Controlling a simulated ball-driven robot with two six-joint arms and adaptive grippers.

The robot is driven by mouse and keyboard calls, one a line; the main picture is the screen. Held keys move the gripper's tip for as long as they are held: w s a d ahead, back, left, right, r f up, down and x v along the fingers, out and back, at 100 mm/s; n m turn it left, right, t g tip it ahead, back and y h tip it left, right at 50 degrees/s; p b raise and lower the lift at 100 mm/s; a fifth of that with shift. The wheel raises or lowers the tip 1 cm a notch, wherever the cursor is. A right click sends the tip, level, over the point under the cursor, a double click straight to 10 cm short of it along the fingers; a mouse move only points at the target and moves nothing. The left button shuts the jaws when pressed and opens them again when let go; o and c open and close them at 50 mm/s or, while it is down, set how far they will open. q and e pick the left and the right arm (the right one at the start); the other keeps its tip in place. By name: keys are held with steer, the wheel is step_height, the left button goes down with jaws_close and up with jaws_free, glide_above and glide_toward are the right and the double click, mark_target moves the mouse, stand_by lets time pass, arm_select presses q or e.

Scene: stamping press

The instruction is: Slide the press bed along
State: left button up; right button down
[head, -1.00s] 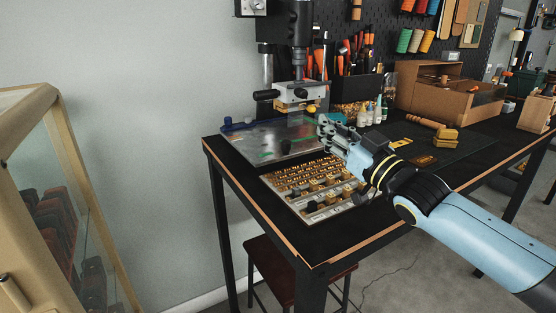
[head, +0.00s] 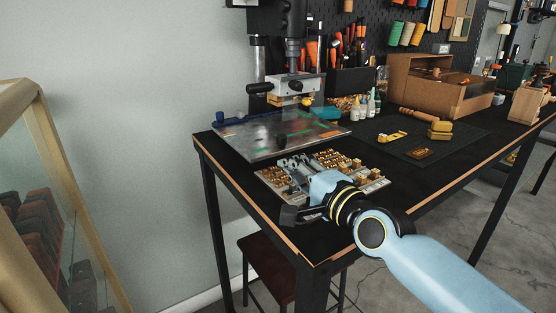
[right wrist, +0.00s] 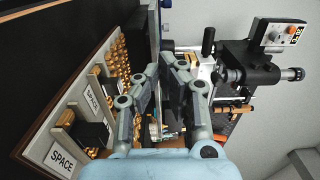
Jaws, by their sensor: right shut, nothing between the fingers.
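The press bed (head: 270,138) is a flat, shiny silver plate lying under the stamping press (head: 291,88) at the table's left end. It has green marks and a blue-handled part at its back left. My right gripper (head: 287,163) is shut and empty. It is just in front of the bed's near edge, above the tray of brass type; I cannot tell whether it touches the bed. In the right wrist view its two fingers (right wrist: 168,65) come close together, with the press beyond them. My left gripper is not in view.
The type tray (head: 268,182) lies below my right gripper. Small bottles (head: 364,108), a dark mat (head: 400,135) with brass pieces and a wooden box (head: 435,85) are to the right. A stool (head: 280,265) stands below, and a glass cabinet (head: 40,200) at left.

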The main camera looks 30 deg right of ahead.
steer(key=w+b, duration=0.1)
steer(key=w, duration=0.4)
steer(key=shift+a, duration=0.2)
steer(key=shift+w, duration=0.25)
steer(key=shift+w+r, duration=0.15)
steer(key=shift+w, duration=0.85)
steer(key=shift+w+a, duration=0.1)
